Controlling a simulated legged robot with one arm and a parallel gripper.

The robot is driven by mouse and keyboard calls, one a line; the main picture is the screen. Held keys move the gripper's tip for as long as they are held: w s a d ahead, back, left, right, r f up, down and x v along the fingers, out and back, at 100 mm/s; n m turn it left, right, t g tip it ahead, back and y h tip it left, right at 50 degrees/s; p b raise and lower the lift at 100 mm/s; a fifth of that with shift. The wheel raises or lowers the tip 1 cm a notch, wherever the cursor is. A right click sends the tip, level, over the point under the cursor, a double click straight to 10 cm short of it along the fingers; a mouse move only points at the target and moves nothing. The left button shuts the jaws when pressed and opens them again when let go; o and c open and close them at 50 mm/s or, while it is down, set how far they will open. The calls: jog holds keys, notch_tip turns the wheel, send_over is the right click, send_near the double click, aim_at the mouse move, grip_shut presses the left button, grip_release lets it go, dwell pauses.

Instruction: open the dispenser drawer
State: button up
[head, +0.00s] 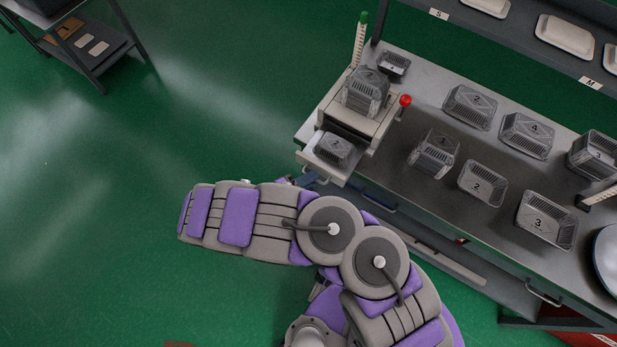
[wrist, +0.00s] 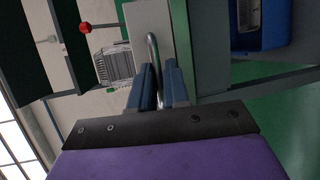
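The dispenser (head: 383,128) is a pale box at the left end of the metal bench, with a stack of foil trays on top and a red knob (head: 405,100) at its side. Its drawer (head: 348,174) stands out from the front, with a foil tray (head: 334,149) in it. In the wrist view the drawer front is a pale panel with a curved metal handle (wrist: 153,48). My gripper (wrist: 160,72) has its two blue-grey fingers close around the handle, one on each side. In the head view my arm hides most of my gripper (head: 308,181).
Several numbered foil trays stand on the bench (head: 395,190) right of the dispenser. A shelf (head: 520,45) with white lids runs along the back. A dark cart (head: 85,45) stands at the upper left. The green floor (head: 150,130) left of the bench is clear.

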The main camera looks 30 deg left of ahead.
jog(key=shift+o, duration=1.4)
jog(key=shift+w+f, duration=0.1)
jog(key=shift+o, duration=0.7)
jog(key=p+v, duration=0.1)
jog(key=v, duration=1.6)
jog(key=shift+a, duration=0.25)
